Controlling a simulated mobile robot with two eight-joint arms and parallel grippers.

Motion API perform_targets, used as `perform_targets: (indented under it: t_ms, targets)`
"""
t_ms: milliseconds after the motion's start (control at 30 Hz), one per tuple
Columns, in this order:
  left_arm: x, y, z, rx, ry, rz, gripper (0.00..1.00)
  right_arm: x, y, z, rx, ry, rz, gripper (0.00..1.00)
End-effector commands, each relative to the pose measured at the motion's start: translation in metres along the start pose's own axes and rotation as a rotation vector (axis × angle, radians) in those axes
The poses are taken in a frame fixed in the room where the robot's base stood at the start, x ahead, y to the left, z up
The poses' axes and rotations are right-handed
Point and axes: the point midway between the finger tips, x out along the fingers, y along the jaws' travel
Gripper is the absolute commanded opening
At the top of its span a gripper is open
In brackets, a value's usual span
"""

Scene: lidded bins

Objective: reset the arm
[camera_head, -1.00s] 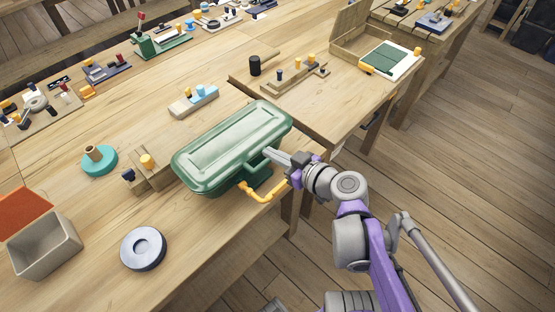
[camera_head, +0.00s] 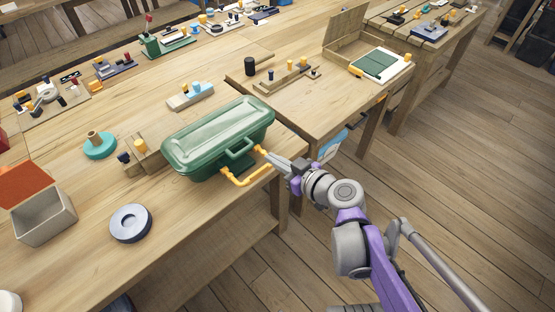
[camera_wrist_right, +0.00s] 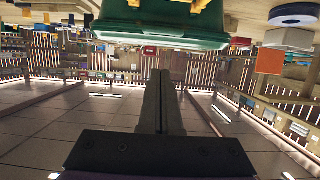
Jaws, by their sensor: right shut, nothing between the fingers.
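My right gripper (camera_head: 271,158) is shut and empty. Its fingertips are close to the front right of the green lidded bin (camera_head: 215,137), near the orange handle (camera_head: 248,177); I cannot tell whether they touch it. The bin stands on the wooden table with its lid down. In the right wrist view the two fingers (camera_wrist_right: 161,80) lie together, pointing toward the green bin (camera_wrist_right: 160,35) at the top of the picture. My left gripper is not in view.
A teal ring piece (camera_head: 100,148) and wooden blocks (camera_head: 140,158) stand behind. An open wooden box (camera_head: 344,57) is at the back right. Open floor lies to the right.

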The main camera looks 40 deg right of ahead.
Motion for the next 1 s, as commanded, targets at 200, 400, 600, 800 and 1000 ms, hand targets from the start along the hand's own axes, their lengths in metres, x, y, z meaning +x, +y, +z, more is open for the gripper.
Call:
perform_targets:
  t_ms: [200, 400, 600, 800, 1000]
  targets:
    - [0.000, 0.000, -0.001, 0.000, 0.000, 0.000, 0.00, 0.001, 0.000, -0.001, 0.000, 0.000, -0.001, 0.00]
    - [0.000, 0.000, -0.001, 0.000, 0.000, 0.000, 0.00, 0.004, -0.015, 0.007, 0.011, -0.045, -0.036, 0.00]
    - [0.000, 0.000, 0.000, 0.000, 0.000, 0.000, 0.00, 0.003, -0.083, 0.050, 0.069, -0.323, -0.163, 0.00]
    - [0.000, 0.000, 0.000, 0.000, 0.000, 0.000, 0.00, -0.025, -0.123, 0.096, 0.081, -0.642, -0.125, 0.00]
    - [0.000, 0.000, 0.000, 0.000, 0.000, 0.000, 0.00, -0.047, -0.124, 0.110, 0.059, -0.772, 0.009, 0.00]
